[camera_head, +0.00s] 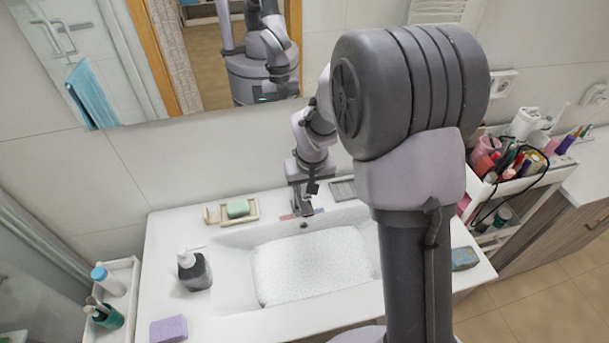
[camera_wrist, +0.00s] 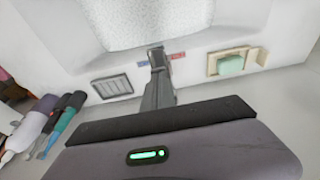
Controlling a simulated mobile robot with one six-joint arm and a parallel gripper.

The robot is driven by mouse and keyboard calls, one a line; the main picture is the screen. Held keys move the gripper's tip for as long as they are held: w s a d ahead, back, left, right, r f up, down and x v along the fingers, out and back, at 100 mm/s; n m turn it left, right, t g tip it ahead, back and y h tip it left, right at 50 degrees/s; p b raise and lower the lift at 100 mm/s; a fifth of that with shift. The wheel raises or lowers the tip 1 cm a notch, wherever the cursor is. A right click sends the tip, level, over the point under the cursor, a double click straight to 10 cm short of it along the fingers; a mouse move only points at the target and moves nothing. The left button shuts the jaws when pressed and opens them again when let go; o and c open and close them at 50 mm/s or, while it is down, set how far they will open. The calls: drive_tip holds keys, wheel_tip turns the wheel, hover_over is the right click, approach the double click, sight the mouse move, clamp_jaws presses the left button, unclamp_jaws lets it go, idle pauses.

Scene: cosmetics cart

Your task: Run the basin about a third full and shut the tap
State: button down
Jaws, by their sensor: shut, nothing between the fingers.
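The white basin (camera_head: 230,285) is set in the counter. A pale, speckled water surface (camera_head: 315,265) covers much of its floor; it also shows at the top of the wrist view (camera_wrist: 130,22). I cannot read the depth exactly. My gripper (camera_head: 303,208) is shut and empty, pointing down at the basin's back edge. No stream is clearly visible, so I cannot tell whether water runs.
A green soap (camera_head: 238,208) in a dish stands left behind the basin. A soap dispenser (camera_head: 194,270) and purple sponge (camera_head: 168,328) are at left. A grey grate (camera_wrist: 112,86) lies beside the gripper. A full cart (camera_head: 515,165) stands right. The mirror wall rises close behind.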

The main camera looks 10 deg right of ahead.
drive_tip(key=r+p, duration=0.2)
drive_tip(key=r, duration=0.1)
drive_tip(key=r+p, duration=0.1)
drive_tip(key=shift+w+r, duration=0.15)
drive_tip(key=shift+w, duration=0.1)
drive_tip(key=s+r, duration=0.5)
drive_tip(key=r, duration=0.4)
drive_tip(key=s+a+f+m+t+y+b, duration=0.1)
drive_tip(key=s+f+b, duration=0.3)
drive_tip(key=s+b, duration=0.5)
drive_tip(key=s+a+f+m+t+y+b, duration=0.1)
drive_tip(key=s+a+f+m+t+b, duration=0.1)
drive_tip(key=s+b, duration=0.7)
drive_tip(key=s+f+m, duration=0.1)
drive_tip(key=s+f, duration=0.1)
drive_tip(key=s, duration=0.1)
drive_tip(key=shift+s+a+f, duration=0.15)
drive_tip(key=shift+s+a, duration=0.1)
drive_tip(key=shift+a, duration=0.1)
